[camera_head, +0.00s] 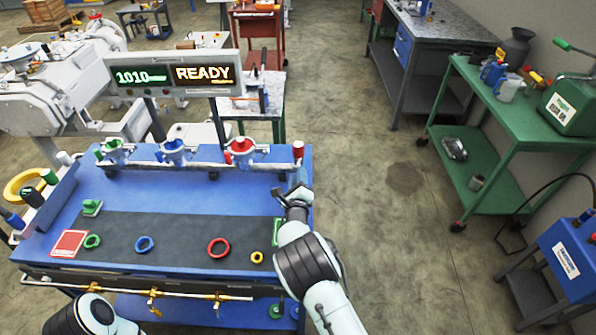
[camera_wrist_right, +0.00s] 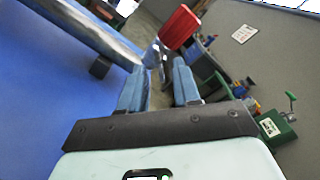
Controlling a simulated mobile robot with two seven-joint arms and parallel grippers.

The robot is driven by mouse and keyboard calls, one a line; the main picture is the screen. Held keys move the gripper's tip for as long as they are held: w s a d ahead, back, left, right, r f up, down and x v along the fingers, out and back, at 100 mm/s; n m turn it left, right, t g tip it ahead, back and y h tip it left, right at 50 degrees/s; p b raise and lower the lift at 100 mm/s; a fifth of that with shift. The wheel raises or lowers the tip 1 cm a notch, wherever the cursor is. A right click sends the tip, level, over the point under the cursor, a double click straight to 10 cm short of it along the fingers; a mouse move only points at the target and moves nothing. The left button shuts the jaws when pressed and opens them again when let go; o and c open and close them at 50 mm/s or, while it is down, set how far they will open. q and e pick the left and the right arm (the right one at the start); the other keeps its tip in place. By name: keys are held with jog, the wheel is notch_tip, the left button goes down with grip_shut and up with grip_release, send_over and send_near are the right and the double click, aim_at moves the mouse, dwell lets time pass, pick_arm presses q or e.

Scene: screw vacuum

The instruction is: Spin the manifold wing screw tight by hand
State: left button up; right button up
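A silver manifold rail (camera_head: 200,165) runs along the back of the blue bench (camera_head: 185,195), with green, blue and red ports. A red cylindrical piece (camera_head: 298,150) stands at its right end. I cannot make out wings on any screw at this size. My right gripper (camera_head: 287,190) is just in front of the rail's right end. In the right wrist view its two blue-grey fingers (camera_wrist_right: 160,88) are apart with nothing between them. The red piece (camera_wrist_right: 179,27) and the rail's end lie beyond the fingertips. Only part of my left arm shows at the bottom left; its gripper is out of view.
A display (camera_head: 172,74) reading READY stands behind the rail. Coloured rings, such as the red ring (camera_head: 219,247), lie on the dark mat (camera_head: 180,232). Brass valves (camera_head: 153,297) line the front edge. Open floor (camera_head: 400,230) lies right of the bench, before a green cart (camera_head: 480,130).

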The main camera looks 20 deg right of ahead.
jog(key=shift+x, duration=1.1)
grip_shut()
